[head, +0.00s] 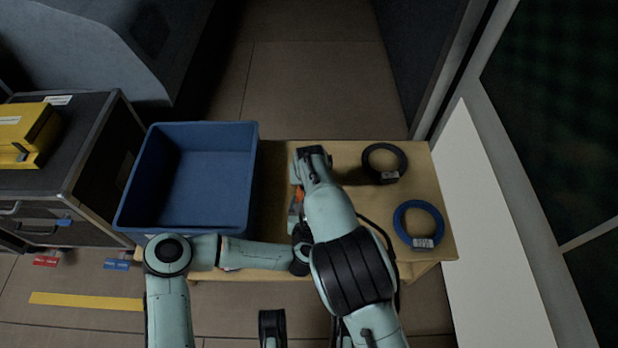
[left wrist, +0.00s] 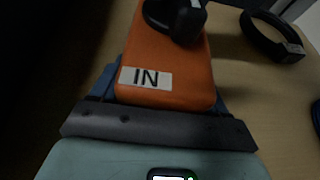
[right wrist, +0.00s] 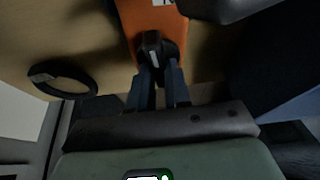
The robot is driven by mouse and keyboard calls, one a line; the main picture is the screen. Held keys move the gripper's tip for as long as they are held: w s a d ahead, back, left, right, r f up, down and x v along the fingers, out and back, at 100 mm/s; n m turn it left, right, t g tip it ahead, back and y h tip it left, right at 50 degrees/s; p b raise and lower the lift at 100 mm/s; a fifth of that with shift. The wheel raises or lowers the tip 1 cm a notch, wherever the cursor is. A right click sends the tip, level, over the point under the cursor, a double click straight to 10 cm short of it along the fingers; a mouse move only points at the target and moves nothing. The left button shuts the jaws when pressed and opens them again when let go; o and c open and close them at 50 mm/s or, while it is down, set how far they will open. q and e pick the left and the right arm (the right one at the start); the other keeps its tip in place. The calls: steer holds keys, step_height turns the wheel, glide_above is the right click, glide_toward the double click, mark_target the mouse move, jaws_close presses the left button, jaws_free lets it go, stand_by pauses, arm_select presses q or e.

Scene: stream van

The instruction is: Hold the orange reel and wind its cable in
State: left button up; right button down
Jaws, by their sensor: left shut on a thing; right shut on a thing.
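The orange reel (head: 299,196) is on the wooden table, mostly hidden by my arms in the head view. In the left wrist view the reel (left wrist: 170,65) shows a white label reading "IN". My left gripper (left wrist: 165,92) is shut on the reel's body, with its blue fingers along both sides. My right gripper (right wrist: 158,75) is shut on the black crank knob (right wrist: 152,48) at the reel's other end. The crank also shows at the top of the left wrist view (left wrist: 178,20). I cannot see the reel's cable clearly.
A blue bin (head: 190,185) stands at the table's left. A black cable coil (head: 384,147) and a blue cable coil (head: 418,206), both with white tags, lie on the right of the wooden table (head: 350,152). A dark case (head: 85,150) carrying a yellow box (head: 22,130) stands farther left.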

steer(key=shift+a+m+h, duration=0.1)
steer(key=shift+m+h, duration=0.3)
steer(key=shift+m, duration=0.6)
steer(key=c, duration=1.1)
jaws_free()
steer(key=shift+o, duration=0.2)
steer(key=v, duration=1.2)
